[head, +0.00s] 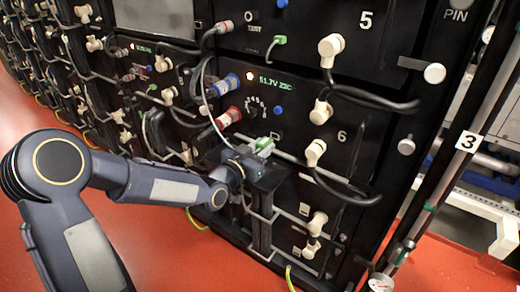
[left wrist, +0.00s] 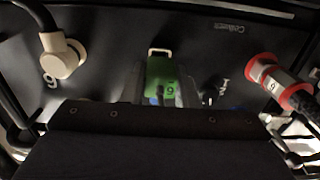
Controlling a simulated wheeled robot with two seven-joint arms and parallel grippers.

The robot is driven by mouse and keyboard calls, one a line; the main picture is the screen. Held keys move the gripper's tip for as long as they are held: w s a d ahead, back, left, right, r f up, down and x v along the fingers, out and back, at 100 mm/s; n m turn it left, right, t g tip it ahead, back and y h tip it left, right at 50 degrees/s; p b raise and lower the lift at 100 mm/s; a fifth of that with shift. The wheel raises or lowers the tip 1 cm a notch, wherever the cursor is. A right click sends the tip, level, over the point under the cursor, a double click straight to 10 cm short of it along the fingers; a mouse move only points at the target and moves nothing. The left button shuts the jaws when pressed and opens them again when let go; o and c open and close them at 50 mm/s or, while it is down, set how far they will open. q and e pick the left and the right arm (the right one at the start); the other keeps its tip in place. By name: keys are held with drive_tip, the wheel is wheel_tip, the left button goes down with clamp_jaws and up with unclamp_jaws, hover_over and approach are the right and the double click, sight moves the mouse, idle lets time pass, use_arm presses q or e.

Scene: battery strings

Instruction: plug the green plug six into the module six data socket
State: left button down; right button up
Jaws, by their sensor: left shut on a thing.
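My left gripper (head: 258,155) is at the front of module six (head: 300,110), low and left of the printed 6. It is shut on the green plug six (head: 264,146). In the left wrist view the green plug (left wrist: 162,82), with a number label, sits between the two grey fingers, and its front end faces the black panel. A pale rectangular outline (left wrist: 160,51) shows just beyond the plug; I cannot tell whether they touch. The data socket cannot be made out clearly in the head view, behind the plug and gripper. My right gripper is not in view.
A red connector (head: 228,117) and a blue one (head: 227,84) with cables stick out up and left of the gripper. Cream elbow connectors (head: 320,112) with black cables are to the right. Module five above has a green plug (head: 280,40). A thin pale cable hangs near the gripper.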

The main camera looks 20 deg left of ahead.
use_arm(q)
drive_tip(key=shift+b, duration=1)
idle(1.2)
drive_tip(key=shift+b+x, duration=0.65)
drive_tip(key=shift+x, duration=0.85)
drive_tip(key=c, duration=1.1)
unclamp_jaws()
drive_tip(key=shift+o, duration=0.2)
drive_tip(key=p+v, duration=0.1)
drive_tip(key=v, duration=0.6)
drive_tip(key=shift+s, duration=0.1)
drive_tip(key=shift+s+a, duration=0.1)
drive_tip(key=shift+s, duration=0.15)
